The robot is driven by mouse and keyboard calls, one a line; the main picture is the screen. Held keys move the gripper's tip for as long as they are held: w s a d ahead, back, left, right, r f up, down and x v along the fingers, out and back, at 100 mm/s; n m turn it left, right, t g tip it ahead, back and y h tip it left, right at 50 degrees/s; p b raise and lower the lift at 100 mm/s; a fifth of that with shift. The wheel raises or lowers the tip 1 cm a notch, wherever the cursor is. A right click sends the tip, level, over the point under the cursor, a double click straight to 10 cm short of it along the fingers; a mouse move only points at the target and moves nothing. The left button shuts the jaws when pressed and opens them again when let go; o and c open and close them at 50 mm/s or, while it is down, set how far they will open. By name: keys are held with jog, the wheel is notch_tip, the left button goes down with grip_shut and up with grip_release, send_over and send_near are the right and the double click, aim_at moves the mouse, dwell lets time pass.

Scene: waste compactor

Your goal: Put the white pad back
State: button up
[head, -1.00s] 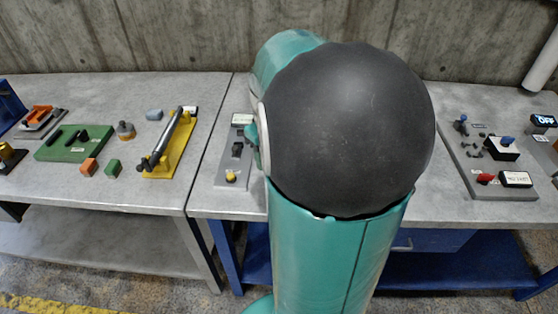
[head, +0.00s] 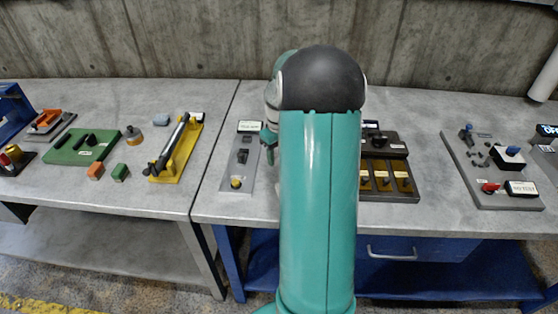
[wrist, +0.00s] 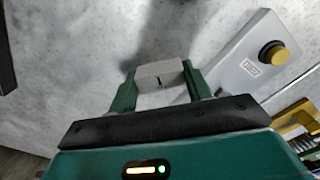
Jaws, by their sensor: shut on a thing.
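The white pad (wrist: 158,74), a small pale block with a dark mark on its face, sits between the two green fingers of my gripper (wrist: 162,84) in the wrist view. My gripper is shut on it, above the grey bench top. In the head view my gripper (head: 269,143) shows partly, left of my arm, beside the grey panel (head: 230,172). I cannot make out the pad in the head view, where my arm hides much of that area.
The grey panel has a yellow button (head: 236,182), also seen in the wrist view (wrist: 274,54). A dark box with yellow slots (head: 388,178) stands right of my arm. Further right is another grey panel (head: 492,180). A yellow fixture (head: 178,155) and green board (head: 82,147) stand left.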

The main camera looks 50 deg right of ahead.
jog(key=shift+w+f, duration=0.1)
jog(key=shift+f, duration=1.5)
jog(key=shift+f, duration=0.15)
jog(key=o, duration=1.1)
jog(key=shift+c, duration=0.2)
notch_tip(320, 180, up, 12)
jog(key=shift+r, duration=0.2)
